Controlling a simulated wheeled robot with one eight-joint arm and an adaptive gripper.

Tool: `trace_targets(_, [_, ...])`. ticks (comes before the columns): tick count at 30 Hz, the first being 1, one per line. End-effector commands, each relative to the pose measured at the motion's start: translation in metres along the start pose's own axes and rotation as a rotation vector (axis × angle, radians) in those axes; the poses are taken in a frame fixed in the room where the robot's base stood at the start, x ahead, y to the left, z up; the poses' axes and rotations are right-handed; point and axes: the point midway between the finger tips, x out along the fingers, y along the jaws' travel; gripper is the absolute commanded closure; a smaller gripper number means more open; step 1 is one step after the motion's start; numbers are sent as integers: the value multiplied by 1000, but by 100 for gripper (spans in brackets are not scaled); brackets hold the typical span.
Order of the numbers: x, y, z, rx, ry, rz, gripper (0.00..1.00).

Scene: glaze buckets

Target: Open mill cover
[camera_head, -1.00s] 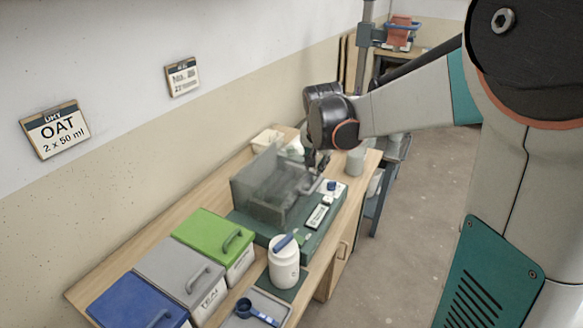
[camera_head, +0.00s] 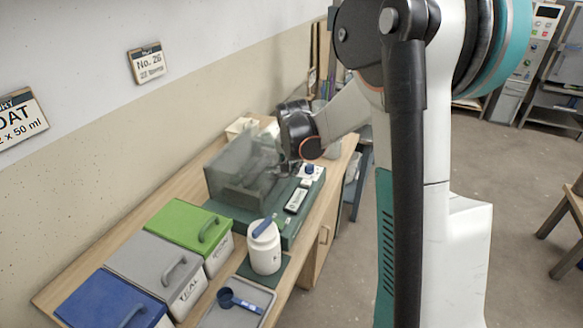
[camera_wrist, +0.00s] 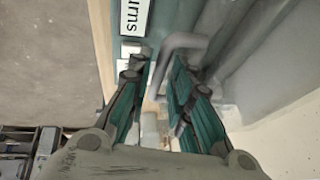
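The mill has a dark green base (camera_head: 272,222) on the wooden bench and a smoky see-through cover (camera_head: 232,168) over its back left part. My gripper (camera_head: 284,168) is at the cover's right side, low over the mill; its fingers are small and partly lost against the cover there. In the wrist view my gripper (camera_wrist: 156,88) has its two green-padded fingers apart. A grey bent handle (camera_wrist: 184,41) reaches between the fingers, its bar running down the gap. I cannot tell whether either finger touches it. The cover looks down, though its lower edge is unclear.
Blue (camera_head: 112,303), grey (camera_head: 155,262) and green (camera_head: 188,225) lidded bins stand along the bench's near left. A white jar (camera_head: 265,250) and a tray with a blue scoop (camera_head: 232,300) stand in front. The wall is close behind the bench. Open floor lies right.

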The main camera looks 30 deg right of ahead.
Motion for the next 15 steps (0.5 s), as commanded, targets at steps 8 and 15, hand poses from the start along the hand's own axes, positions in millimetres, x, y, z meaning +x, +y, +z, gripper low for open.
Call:
trace_targets(8, [0,0,0,0,0,0,85])
trace_targets(15, [0,0,0,0,0,0,100])
